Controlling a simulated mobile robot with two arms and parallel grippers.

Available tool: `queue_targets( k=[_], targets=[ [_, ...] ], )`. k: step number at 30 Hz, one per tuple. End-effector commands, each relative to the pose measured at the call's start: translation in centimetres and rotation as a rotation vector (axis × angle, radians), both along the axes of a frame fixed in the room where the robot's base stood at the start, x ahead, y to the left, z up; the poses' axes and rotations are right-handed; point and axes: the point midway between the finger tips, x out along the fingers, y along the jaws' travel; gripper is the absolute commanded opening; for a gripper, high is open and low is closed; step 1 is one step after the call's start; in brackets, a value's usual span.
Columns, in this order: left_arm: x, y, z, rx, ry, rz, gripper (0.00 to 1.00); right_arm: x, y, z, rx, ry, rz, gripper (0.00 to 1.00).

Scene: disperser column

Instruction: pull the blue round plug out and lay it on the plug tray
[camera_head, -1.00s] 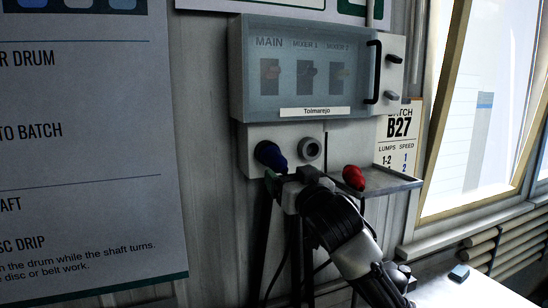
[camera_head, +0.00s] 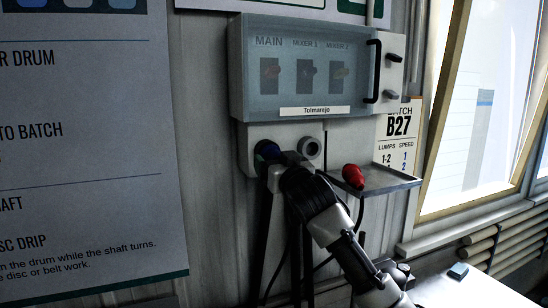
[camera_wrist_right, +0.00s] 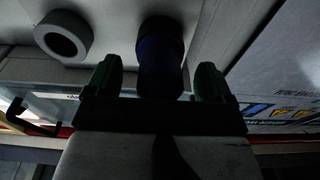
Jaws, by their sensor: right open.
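The blue round plug (camera_head: 268,149) sits in the left socket of the panel below the switch box, partly hidden by my right gripper (camera_head: 273,164). In the right wrist view the plug (camera_wrist_right: 160,62) is dark blue and stands between the two green fingers of my right gripper (camera_wrist_right: 157,80). The fingers are open, one on each side, with a visible gap to the plug. The plug tray (camera_head: 397,183) is a grey shelf to the right, with a red plug (camera_head: 353,176) at its left end. My left gripper is not in view.
An empty round socket (camera_head: 309,148) is just right of the blue plug; it also shows in the wrist view (camera_wrist_right: 63,35). The switch box (camera_head: 310,70) with a clear cover is above. Dark cables hang below the panel. The tray's middle and right are bare.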

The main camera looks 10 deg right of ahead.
Motion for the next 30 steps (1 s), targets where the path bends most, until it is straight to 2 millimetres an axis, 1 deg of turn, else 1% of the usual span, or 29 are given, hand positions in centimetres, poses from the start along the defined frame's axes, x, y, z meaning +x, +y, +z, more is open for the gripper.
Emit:
queue_targets(
  k=[24, 25, 30],
  targets=[
    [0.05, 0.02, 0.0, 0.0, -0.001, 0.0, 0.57, 0.02, -0.08, -0.06, 0.0, 0.002, -0.001, 0.83],
    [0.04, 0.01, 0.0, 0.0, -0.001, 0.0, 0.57, 0.02, -0.07, -0.06, 0.0, 0.002, -0.001, 0.81],
    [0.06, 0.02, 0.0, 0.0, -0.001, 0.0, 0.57, 0.02, -0.07, -0.06, -0.001, 0.002, -0.001, 0.55]
  ],
)
